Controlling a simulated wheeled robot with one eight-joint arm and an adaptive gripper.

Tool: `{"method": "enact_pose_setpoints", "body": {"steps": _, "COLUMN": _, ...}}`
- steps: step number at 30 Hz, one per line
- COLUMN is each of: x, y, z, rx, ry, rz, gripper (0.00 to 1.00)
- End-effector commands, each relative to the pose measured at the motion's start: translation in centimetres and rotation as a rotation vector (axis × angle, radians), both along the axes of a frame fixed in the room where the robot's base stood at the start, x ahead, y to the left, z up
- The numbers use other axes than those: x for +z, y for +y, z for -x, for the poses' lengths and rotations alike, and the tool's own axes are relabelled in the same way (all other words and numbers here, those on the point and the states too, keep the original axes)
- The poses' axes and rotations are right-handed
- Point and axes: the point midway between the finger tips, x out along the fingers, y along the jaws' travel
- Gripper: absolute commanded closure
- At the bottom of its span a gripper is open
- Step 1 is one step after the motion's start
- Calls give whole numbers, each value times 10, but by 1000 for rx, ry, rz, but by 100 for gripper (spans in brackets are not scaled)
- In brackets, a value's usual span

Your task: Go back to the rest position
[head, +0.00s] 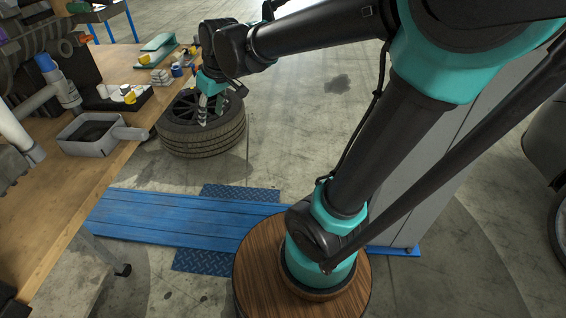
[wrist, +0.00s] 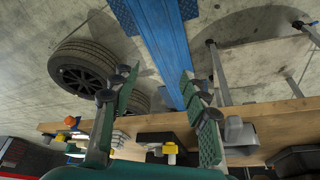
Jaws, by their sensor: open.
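My gripper (head: 211,117) hangs at the end of my raised arm in the upper left of the head view, beyond the bench's right edge and in front of the stacked tyres in the picture. In the wrist view my gripper (wrist: 158,74) shows its two green-and-black fingers spread wide apart. Nothing is between them. The fingertips overlap the tyres in the head view, and I cannot tell the height between them.
A wooden workbench (head: 62,217) on the left carries a grey bin (head: 88,149), a black tray (head: 112,103) and several small parts. A blue ramp (head: 170,215) crosses the floor. Open concrete lies behind.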

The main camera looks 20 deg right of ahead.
Motion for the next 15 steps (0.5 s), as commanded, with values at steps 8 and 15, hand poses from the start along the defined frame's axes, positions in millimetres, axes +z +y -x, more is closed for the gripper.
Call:
{"method": "enact_pose_setpoints", "body": {"steps": 8, "x": -112, "y": -146, "z": 75, "rx": -462, "ry": 3, "rz": 3, "gripper": 55}}
{"method": "enact_pose_setpoints", "body": {"steps": 15, "x": -150, "y": -185, "z": 119, "rx": -634, "ry": 1, "rz": 2, "gripper": 55}}
